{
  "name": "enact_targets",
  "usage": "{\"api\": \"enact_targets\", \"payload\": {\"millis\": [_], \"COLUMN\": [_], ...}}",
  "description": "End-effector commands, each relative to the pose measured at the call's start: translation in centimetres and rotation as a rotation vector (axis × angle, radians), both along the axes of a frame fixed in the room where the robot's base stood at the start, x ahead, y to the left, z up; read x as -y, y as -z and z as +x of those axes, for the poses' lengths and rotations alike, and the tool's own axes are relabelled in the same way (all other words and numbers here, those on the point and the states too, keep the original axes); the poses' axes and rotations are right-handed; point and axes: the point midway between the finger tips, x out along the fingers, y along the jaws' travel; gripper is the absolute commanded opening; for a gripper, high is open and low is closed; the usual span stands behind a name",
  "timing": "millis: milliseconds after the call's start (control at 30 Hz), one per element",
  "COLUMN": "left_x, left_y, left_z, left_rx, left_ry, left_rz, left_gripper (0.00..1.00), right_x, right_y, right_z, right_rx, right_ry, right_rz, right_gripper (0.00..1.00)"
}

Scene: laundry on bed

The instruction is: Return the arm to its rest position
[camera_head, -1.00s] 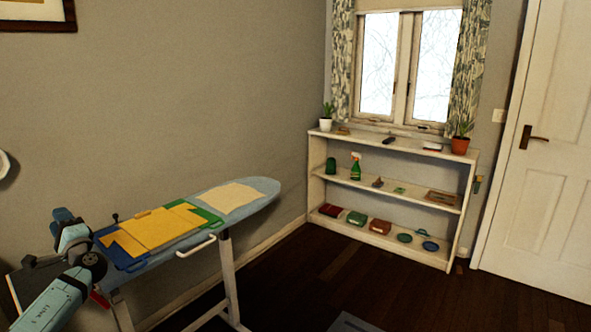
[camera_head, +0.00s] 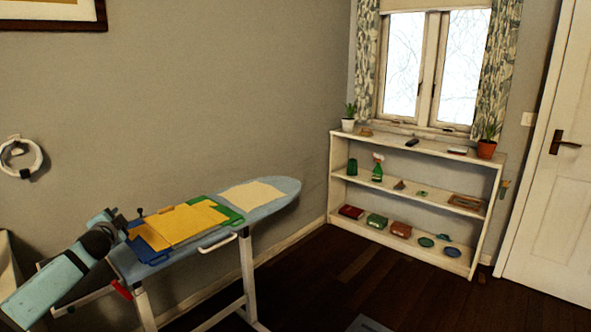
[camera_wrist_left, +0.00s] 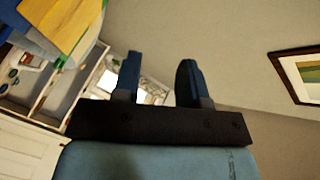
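My left arm (camera_head: 58,280) comes in from the lower left in the head view. Its gripper (camera_wrist_left: 160,68) shows in the left wrist view with its two blue fingers apart and nothing between them. In the head view the hand end is at the left end of the ironing board (camera_head: 278,192), close to the folded yellow cloth (camera_head: 178,226); whether it touches the board cannot be told. The cloth lies on a blue and green folding board (camera_head: 228,214). It also shows at the top left of the left wrist view (camera_wrist_left: 80,25). My right gripper is out of view.
A pale cloth (camera_head: 252,194) lies on the far part of the ironing board. A white shelf (camera_head: 335,185) with several small items stands under the window. A white ring (camera_head: 36,158) hangs on the left wall. Dark floor (camera_head: 320,265) is open between board and shelf.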

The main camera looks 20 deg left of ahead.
Motion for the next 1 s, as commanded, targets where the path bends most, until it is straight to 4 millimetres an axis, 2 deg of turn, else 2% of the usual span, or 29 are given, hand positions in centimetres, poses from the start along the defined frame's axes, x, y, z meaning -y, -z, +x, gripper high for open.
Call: {"api": "enact_targets", "payload": {"millis": [133, 200, 367, 467, 567, 667, 800, 900, 1000], "left_x": [1.9, 4.0, 8.4, 11.8, 16.2, 21.6, 29.8, 35.8, 41.2], "left_y": [0.5, 3.3, 7.8, 11.1, 15.0, 19.2, 24.1, 26.6, 28.0], "left_z": [0.9, 0.5, -0.4, -1.5, -3.2, -5.9, -10.9, -15.1, -19.3], "left_rx": [0.073, 0.040, -0.003, -0.036, -0.073, -0.116, -0.172, -0.204, -0.229], "left_ry": [0.096, 0.114, 0.160, 0.193, 0.232, 0.276, 0.334, 0.365, 0.387], "left_rz": [-0.202, -0.214, -0.263, -0.305, -0.360, -0.435, -0.560, -0.662, -0.765], "left_gripper": [0.39, 0.39, 0.39, 0.39, 0.39, 0.39, 0.39, 0.39, 0.39], "right_x": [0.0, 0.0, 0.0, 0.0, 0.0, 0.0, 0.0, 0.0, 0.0], "right_y": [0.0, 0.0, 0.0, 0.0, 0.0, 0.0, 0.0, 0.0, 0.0], "right_z": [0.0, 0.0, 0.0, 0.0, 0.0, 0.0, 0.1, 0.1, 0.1], "right_rx": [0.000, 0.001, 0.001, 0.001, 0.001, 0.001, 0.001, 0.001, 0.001], "right_ry": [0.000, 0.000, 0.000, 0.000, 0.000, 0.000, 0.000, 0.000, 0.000], "right_rz": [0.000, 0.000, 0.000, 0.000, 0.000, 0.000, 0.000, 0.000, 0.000], "right_gripper": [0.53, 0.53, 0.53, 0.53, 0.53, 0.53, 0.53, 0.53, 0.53]}}
